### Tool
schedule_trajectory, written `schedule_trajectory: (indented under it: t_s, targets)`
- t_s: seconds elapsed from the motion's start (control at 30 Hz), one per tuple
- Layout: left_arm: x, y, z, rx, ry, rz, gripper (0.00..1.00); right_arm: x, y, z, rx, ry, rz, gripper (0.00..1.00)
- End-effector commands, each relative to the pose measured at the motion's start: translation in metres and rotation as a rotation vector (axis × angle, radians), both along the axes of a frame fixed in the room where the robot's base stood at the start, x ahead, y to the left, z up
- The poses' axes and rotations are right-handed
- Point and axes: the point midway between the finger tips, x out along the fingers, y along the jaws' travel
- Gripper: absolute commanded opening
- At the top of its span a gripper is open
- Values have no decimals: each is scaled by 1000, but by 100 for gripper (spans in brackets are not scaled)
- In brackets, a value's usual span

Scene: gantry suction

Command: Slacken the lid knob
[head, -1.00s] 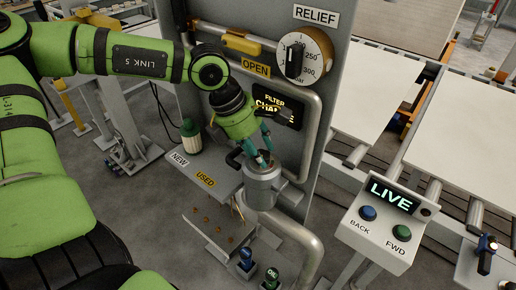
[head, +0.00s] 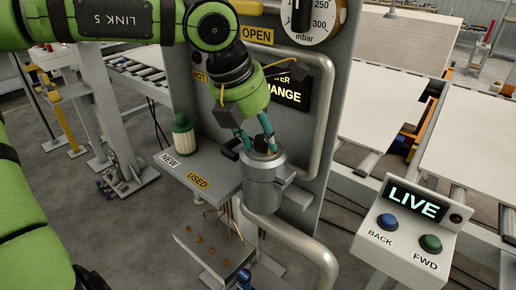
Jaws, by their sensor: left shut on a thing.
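The grey metal filter canister (head: 264,190) stands upright in front of the grey panel, with its lid (head: 266,157) on top. My left gripper (head: 258,143) comes down from above. Its teal fingers are shut on the small lid knob at the centre of the lid; the fingers mostly hide the knob. A black handle-like part (head: 229,150) sits beside the lid on its left. My right gripper is not in view.
A shelf marked NEW and USED (head: 215,172) holds a green-capped filter (head: 182,138) on the left. A pipe (head: 325,110) runs close on the right of the canister.

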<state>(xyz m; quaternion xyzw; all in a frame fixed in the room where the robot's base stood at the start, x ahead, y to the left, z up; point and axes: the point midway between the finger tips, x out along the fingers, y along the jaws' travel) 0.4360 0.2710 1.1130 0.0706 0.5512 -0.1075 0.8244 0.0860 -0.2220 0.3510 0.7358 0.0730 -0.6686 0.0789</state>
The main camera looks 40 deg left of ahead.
Motion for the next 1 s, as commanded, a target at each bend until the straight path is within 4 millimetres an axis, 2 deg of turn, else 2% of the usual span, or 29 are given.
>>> schedule_trajectory:
  t_s: [0.03, 0.2, 0.63, 0.67, 0.7, 1.0]
  targets:
    - [2, -1, 0, -3, -11, 15, 8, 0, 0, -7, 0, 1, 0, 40]
    - [2, -2, 2, -5, -10, 52, 8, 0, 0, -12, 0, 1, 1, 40]
    - [2, -2, 5, -5, -13, 61, 8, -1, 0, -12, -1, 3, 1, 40]
    - [2, -2, 5, -5, -14, 61, 45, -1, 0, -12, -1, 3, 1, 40]
    - [2, -2, 5, -5, -14, 61, 61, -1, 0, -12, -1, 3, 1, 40]
    - [1, -1, 2, -2, -6, 61, 62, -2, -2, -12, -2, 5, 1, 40]
